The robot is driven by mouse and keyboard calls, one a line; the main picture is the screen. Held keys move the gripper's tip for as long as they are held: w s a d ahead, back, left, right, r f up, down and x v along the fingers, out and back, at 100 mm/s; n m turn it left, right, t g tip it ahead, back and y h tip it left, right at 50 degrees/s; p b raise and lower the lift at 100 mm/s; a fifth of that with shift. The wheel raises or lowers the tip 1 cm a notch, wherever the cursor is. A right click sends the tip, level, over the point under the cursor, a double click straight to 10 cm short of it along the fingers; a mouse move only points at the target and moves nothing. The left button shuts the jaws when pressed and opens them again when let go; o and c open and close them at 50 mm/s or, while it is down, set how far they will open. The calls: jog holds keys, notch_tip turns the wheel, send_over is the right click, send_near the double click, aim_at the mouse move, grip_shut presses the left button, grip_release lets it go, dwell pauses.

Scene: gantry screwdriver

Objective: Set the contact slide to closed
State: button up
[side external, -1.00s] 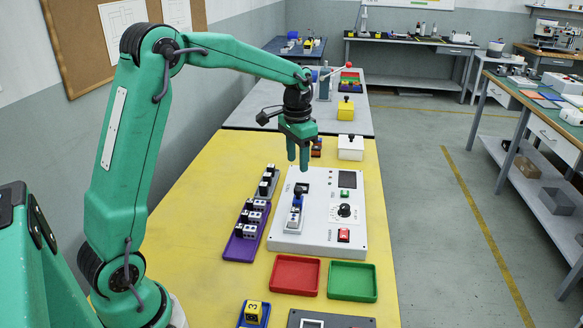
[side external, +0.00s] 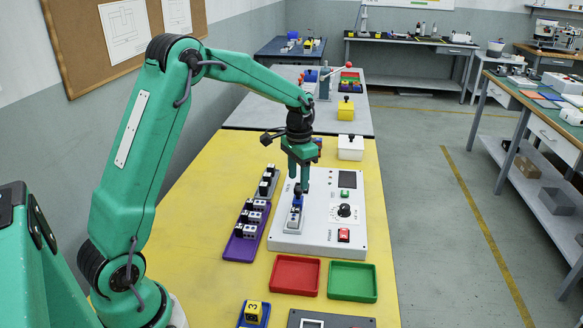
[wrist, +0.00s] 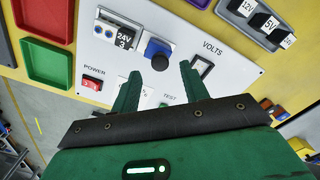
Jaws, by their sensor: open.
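In the wrist view the knob (wrist: 158,52) sits beside a cell block marked 24V (wrist: 124,38). My gripper (side external: 299,180) points down over the knob. In the wrist view its fingertips (wrist: 160,72) are apart, with the knob between or just beyond them. I cannot tell whether they touch it.
The panel also carries a dial (side external: 344,211), a red power switch (side external: 343,235), a green test button (side external: 345,194) and a dark screen (side external: 347,178). A purple tray (side external: 236,254) of cell blocks stands at left. Red (side external: 295,275) and green (side external: 352,281) trays lie in front, empty.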

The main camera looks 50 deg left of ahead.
aim_at(298, 189)
jog(key=shift+f, duration=1.6)
jog(key=shift+c, duration=0.5)
